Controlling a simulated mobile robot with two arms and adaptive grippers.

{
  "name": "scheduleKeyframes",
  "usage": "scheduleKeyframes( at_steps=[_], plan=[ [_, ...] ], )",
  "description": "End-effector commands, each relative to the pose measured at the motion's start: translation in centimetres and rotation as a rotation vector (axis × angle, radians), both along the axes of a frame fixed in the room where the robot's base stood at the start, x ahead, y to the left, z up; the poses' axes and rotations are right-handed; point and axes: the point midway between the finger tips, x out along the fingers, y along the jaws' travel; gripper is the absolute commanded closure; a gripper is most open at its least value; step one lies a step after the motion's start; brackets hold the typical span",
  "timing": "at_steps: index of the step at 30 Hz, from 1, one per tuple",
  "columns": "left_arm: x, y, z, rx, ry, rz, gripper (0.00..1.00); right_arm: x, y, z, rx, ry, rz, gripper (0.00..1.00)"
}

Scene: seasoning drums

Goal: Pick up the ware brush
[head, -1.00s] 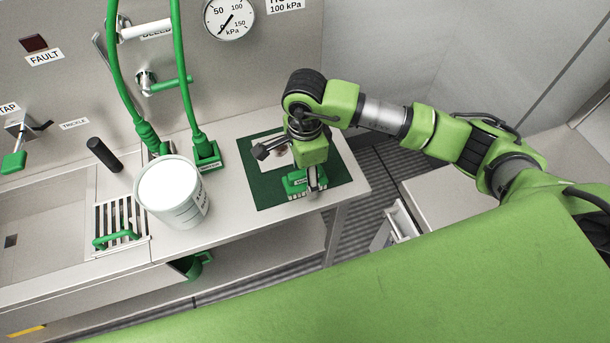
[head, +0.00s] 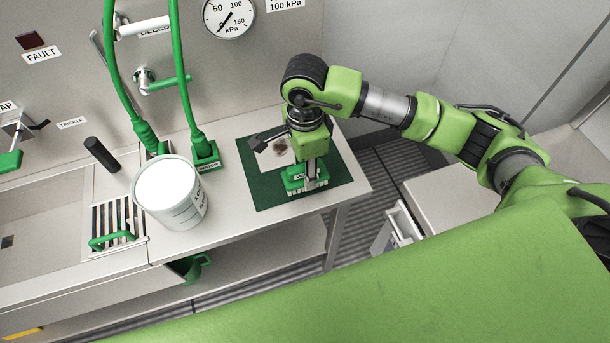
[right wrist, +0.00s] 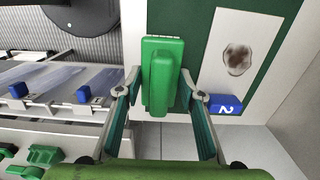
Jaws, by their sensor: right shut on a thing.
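The ware brush (head: 294,179) is a green block with pale bristles along its front edge, at the front part of the dark green mat (head: 262,196). My right gripper (head: 312,178) points down on it from above. In the right wrist view the brush's green raised grip (right wrist: 160,60) lies between the two fingers of the right gripper (right wrist: 167,92), which are shut on it. I cannot tell whether the brush touches the mat or is just above it. My left gripper is not in view.
A white drum (head: 170,195) stands left of the mat, beside a sink grate (head: 115,215) with a green handle. Green hoses (head: 183,80) hang behind. A white card (right wrist: 245,50) with a brown stain and a blue "2" tag (right wrist: 226,104) lies beside the brush.

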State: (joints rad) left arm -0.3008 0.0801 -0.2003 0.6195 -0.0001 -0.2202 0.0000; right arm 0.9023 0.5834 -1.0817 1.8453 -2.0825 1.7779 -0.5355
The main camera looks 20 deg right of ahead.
Motion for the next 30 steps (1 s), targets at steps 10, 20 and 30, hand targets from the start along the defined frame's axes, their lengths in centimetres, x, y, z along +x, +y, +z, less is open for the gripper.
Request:
scheduleKeyframes(
  at_steps=[10,20,30],
  plan=[
    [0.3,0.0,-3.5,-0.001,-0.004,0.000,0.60,-5.6,3.2,7.1,0.003,-0.007,0.010,0.89],
    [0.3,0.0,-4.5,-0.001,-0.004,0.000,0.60,-11.1,6.0,10.1,0.001,-0.006,0.005,0.89],
    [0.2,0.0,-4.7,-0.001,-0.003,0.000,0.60,-12.4,6.6,10.8,0.000,-0.001,-0.001,0.89]
  ],
)
